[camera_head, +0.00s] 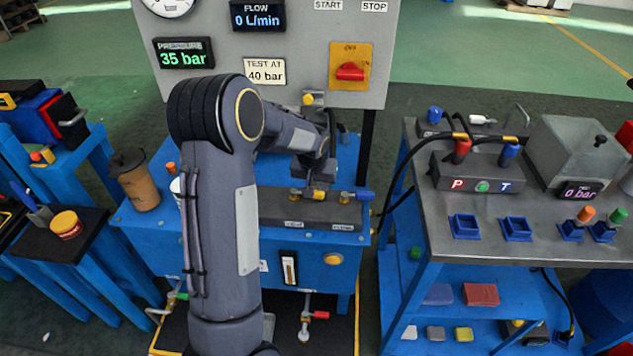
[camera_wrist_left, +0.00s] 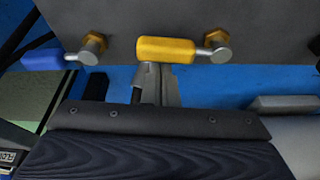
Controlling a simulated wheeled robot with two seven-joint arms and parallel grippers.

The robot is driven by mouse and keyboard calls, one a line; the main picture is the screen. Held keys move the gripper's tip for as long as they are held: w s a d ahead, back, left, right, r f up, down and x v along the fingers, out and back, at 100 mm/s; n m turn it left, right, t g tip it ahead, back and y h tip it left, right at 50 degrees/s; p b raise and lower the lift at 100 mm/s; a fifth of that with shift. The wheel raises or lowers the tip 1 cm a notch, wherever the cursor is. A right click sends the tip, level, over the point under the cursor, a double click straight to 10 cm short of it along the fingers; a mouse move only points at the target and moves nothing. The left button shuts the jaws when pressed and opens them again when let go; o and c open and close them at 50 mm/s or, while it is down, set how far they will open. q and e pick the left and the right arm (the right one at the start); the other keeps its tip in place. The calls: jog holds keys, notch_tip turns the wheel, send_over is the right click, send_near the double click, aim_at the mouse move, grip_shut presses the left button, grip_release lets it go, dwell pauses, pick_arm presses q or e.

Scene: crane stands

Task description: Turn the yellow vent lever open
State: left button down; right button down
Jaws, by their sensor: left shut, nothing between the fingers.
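The yellow vent lever (camera_head: 315,196) lies horizontal on the dark grey block on the blue bench. In the left wrist view its yellow handle (camera_wrist_left: 165,49) runs sideways from a metal pivot with a brass nut behind it. My left gripper (camera_head: 317,180) is shut and empty, right at the handle. In the left wrist view the closed fingertips of the left gripper (camera_wrist_left: 155,72) are against or just beside the handle's lower edge; I cannot tell whether they touch. My right gripper is not in view.
A blue lever (camera_head: 362,195) sits beside the yellow one on the same block. The grey gauge panel (camera_head: 220,62) with a red switch (camera_head: 350,72) rises behind. A brown canister (camera_head: 134,178) stands at the bench's left. A separate grey-topped cart (camera_head: 470,240) stands at the right.

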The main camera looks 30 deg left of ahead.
pick_arm(q)
jog(key=shift+s+d+m, duration=0.2)
jog(key=shift+s+m, duration=0.15)
jog(key=shift+m, duration=0.25)
jog(key=m, duration=0.1)
jog(key=s+m+h, duration=0.1)
jog(key=shift+s+d+m, duration=0.15)
jog(key=shift+d+m, duration=0.1)
jog(key=shift+m, duration=0.05)
jog(key=s+m, duration=0.1)
jog(key=s+m+h, duration=0.1)
jog(key=m, duration=0.1)
jog(key=shift+d+m, duration=0.2)
jog(key=shift+m, duration=0.1)
jog(key=s+m+h, duration=0.1)
jog(key=m, duration=0.1)
jog(key=shift+s+a+m, duration=0.1)
jog(key=shift+s+m, duration=0.1)
jog(key=shift+m, duration=0.2)
jog(key=s+m, duration=0.1)
jog(key=m+g+h, duration=0.1)
jog(key=m, duration=0.1)
jog(key=shift+s+a, duration=0.35)
jog(key=shift+s+a+m+h, duration=0.15)
jog(key=shift+s+m, duration=0.05)
jog(key=shift+m, duration=0.35)
jog(key=shift+s+a+m+h, duration=0.1)
jog(key=shift+s+m+h, duration=0.1)
jog(key=shift+m, duration=0.35)
jog(key=shift+s+a, duration=0.25)
